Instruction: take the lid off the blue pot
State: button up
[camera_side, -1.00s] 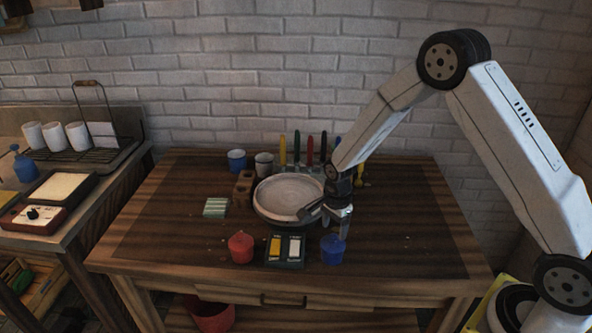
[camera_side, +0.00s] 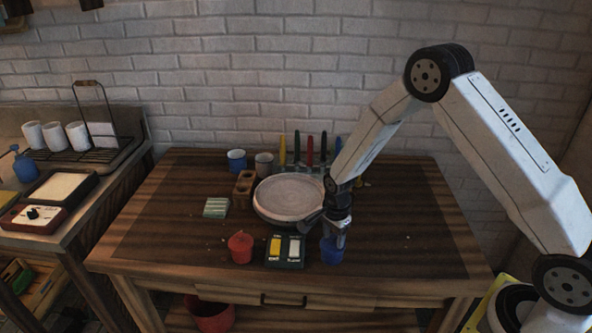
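The blue pot (camera_side: 331,253) stands near the front of the wooden table, right of a dark box with a yellow and a white block. My gripper (camera_side: 338,239) points down at the top of the blue pot, with its fingers at lid height. The fingers overlap the pot's top in the picture, so the lid is mostly hidden. I cannot tell whether the fingers touch the lid or are closed on it.
A pale round plate (camera_side: 289,197) on a dark turntable lies behind the gripper. A red pot (camera_side: 240,247) and the dark box (camera_side: 285,251) stand to the left. Colored tools stand at the back. The table's right side is clear.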

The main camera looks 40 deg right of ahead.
aim_at(334, 235)
grip_shut()
jog(key=shift+r, duration=0.1)
jog(key=shift+r, duration=1.6)
jog(key=s+r, duration=0.9)
jog(key=s, duration=0.5)
jog(key=shift+a+r, duration=0.3)
jog(key=shift+a, duration=0.1)
